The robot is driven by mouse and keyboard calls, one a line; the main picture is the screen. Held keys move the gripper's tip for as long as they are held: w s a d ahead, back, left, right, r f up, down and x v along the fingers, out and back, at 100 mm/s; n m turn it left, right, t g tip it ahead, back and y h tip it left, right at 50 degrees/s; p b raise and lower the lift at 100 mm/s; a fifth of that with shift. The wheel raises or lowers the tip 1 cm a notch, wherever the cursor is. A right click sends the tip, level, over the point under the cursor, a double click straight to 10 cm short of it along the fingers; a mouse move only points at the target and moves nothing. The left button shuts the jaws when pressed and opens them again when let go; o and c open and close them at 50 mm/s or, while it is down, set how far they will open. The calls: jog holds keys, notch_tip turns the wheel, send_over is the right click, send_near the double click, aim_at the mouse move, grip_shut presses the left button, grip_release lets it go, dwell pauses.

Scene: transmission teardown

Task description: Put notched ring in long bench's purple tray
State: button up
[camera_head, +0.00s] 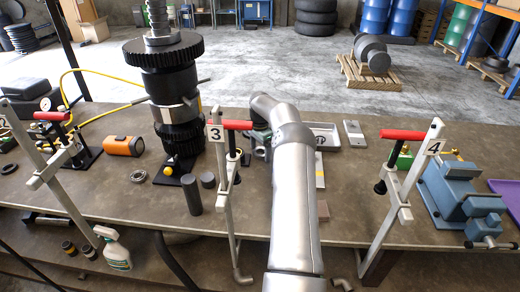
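The long bench (340,210) runs across the view. Its purple tray (507,192) is at the far right, cut off by the picture edge; the part that shows looks empty. A small dark grey ring (138,177) lies flat on the bench left of centre, and another dark ring (9,169) lies at the far left. They are too small to tell which one is notched. My arm reaches over the bench middle and bends down at its far end. My gripper is mostly hidden behind the arm and clamp 3, near small grey parts (260,153); its fingers cannot be made out.
A tall black gear stack (172,90) stands left of my arm. Clamp 3 (222,180) and clamp 4 (408,180) rise at the front edge.

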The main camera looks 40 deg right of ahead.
notch_tip(320, 180, up, 12)
jog(key=b, duration=0.2)
jog(key=shift+f, duration=0.2)
jog(key=shift+r, duration=0.25)
jog(key=c, duration=0.5)
jog(key=shift+r, duration=0.1)
jog(key=c, duration=0.8)
